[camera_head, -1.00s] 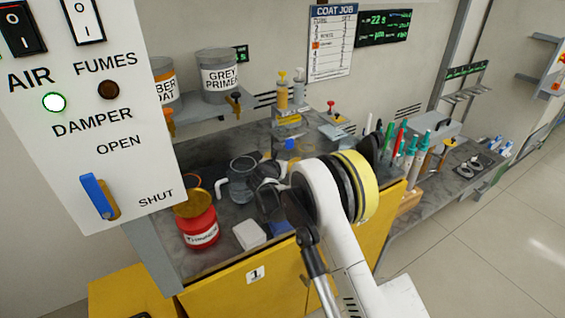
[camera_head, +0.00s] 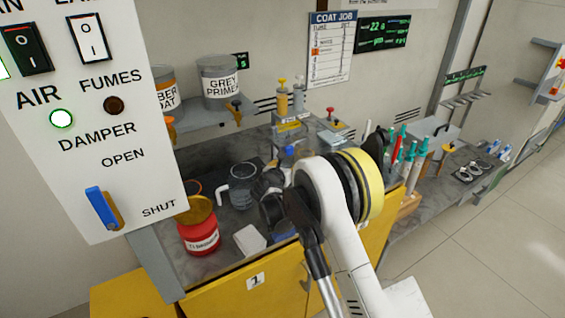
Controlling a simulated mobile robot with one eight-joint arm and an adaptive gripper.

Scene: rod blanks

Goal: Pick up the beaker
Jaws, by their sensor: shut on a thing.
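The clear glass beaker (camera_head: 242,172) with a pale handle stands out on the dark worktop, left of my gripper. My gripper (camera_head: 258,184) is at the beaker's right side and shut on it. The gripper and my arm hide part of the beaker's right side. I cannot tell whether the beaker's base is touching the worktop.
A red can (camera_head: 201,235) with an amber top stands in front of the beaker, near a white block (camera_head: 249,240). A switch panel (camera_head: 95,130) hangs at the left. Dispensing bottles (camera_head: 290,100) stand behind. Pens and syringes (camera_head: 400,150) stand to the right.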

